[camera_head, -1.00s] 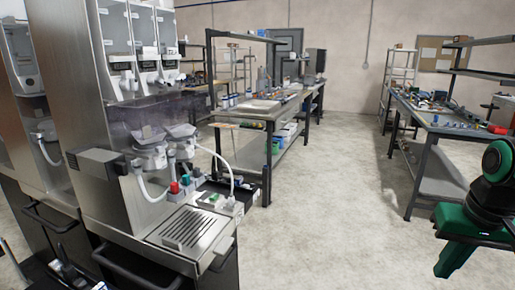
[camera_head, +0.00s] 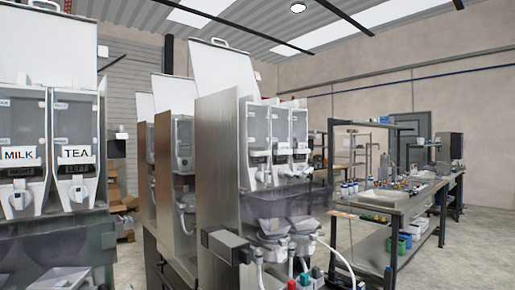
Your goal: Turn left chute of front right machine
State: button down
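A steel dispenser machine (camera_head: 223,155) stands in the middle with its front turned to the right. It has several clear hoppers (camera_head: 258,128) with white chutes below; the leftmost visible chute (camera_head: 258,172) is small and its turn position is unclear. At the left edge another machine faces me, with hoppers labelled MILK (camera_head: 19,153) and TEA (camera_head: 75,154). The milk chute (camera_head: 18,197) and tea chute (camera_head: 77,192) are white spouts with round fronts. I cannot tell for certain which machine is the front right one. My gripper is not in view.
A further machine (camera_head: 180,165) stands behind the middle one. White funnels (camera_head: 272,228) and hoses sit below the middle hoppers, with red and green caps (camera_head: 304,280) lower down. Cluttered workbenches (camera_head: 395,200) stand at the right. Open floor (camera_head: 478,250) shows at the lower right.

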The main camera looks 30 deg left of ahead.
aim_at(262, 175)
jog(key=u, duration=1.4)
